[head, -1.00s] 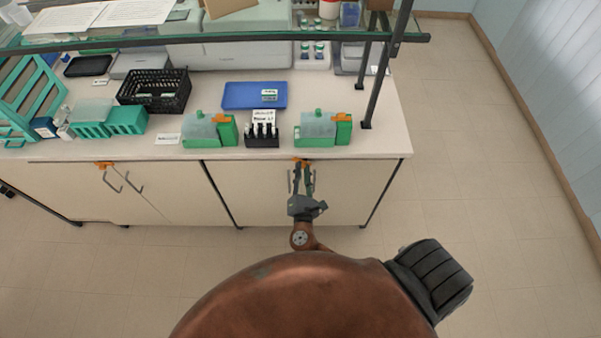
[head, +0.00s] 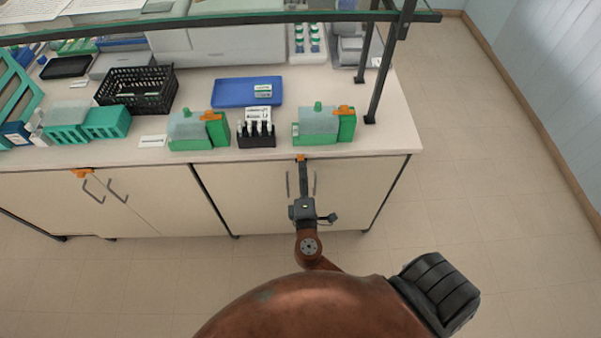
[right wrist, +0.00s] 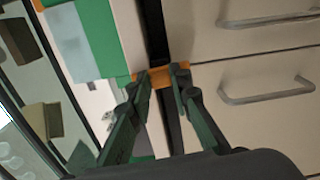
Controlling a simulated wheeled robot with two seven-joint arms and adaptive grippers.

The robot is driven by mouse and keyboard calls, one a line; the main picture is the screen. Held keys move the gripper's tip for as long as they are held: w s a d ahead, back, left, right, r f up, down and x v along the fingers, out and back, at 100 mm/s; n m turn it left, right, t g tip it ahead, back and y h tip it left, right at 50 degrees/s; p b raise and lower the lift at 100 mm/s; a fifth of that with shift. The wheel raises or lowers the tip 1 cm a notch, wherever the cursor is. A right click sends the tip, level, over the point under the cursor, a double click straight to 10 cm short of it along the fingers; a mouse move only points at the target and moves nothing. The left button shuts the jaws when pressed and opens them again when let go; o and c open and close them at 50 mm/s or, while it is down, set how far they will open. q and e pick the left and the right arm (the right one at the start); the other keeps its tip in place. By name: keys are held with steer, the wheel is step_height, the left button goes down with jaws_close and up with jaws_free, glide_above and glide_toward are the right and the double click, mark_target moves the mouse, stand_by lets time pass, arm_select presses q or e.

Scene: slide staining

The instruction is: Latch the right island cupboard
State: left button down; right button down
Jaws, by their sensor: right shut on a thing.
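The right island cupboard (head: 250,195) has two pale doors with two grey bar handles (head: 288,184) under the worktop. An orange latch (head: 300,158) sits at the top of its door seam, just below the worktop edge. My right gripper (head: 303,166) reaches up to it from below, between the handles. In the right wrist view, the fingers of my right gripper (right wrist: 161,76) are shut on the orange latch (right wrist: 160,73), one at each side. The doors look closed. The fingers partly hide the latch. My left gripper is not in view.
The left cupboard has its own orange latch (head: 82,172) and handles. On the worktop (head: 395,140) above stand green-and-clear boxes (head: 318,127), a black rack (head: 257,135), a blue tray (head: 247,92) and a black basket (head: 138,90). The floor to the right is clear.

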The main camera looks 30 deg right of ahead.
steer(key=shift+a+f+m+b, duration=0.1)
steer(key=shift+m+b, duration=0.2)
steer(key=shift+m, duration=0.1)
stand_by(0.3)
steer(key=c, duration=1.8)
jaws_free()
steer(key=shift+o, duration=0.2)
steer(key=shift+s, duration=0.1)
steer(key=v, duration=1.1)
steer(key=shift+s+a, duration=0.15)
steer(key=shift+s, duration=0.2)
